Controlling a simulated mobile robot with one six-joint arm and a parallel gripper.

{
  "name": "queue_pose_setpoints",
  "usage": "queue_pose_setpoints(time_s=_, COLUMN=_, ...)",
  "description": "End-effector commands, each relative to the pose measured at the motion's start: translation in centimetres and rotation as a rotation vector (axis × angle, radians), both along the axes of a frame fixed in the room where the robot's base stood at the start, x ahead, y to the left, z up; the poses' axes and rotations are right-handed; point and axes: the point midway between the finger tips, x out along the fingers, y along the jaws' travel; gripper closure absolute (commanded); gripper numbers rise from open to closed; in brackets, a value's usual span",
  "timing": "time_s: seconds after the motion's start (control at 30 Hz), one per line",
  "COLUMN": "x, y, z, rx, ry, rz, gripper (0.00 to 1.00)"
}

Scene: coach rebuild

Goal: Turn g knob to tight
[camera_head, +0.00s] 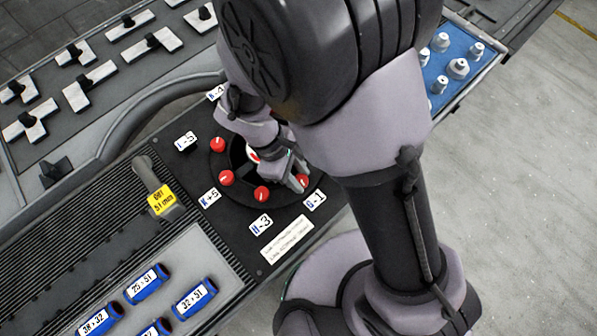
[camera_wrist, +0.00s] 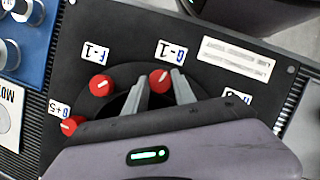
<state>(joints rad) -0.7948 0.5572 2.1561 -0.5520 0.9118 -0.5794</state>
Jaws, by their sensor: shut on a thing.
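The g knob (camera_wrist: 160,77) is a red round knob with a pale pointer mark, on a black round plate beside a label reading G -1 (camera_wrist: 176,52). In the wrist view, my gripper (camera_wrist: 161,80) has its two grey fingers on either side of this knob, shut on it. In the head view, my gripper (camera_head: 297,183) reaches down to the g knob (camera_head: 304,180) at the plate's right edge, next to its label (camera_head: 315,199). The fingers partly cover the knob there. The exact angle of its pointer is hard to tell.
Other red knobs stand close by, including one labelled F -1 (camera_wrist: 100,85) and one near the H -3 label (camera_head: 262,194). A yellow-tagged gauge (camera_head: 160,199) and several blue tagged blocks (camera_head: 147,284) lie left. A blue tray (camera_head: 470,48) with metal pieces is at upper right.

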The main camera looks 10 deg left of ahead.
Motion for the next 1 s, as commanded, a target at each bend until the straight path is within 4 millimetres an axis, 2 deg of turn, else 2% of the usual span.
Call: queue_pose_setpoints(time_s=1.0, x=0.51, y=-0.37, z=0.01, rx=0.001, ry=-0.001, rz=-0.958, gripper=1.0)
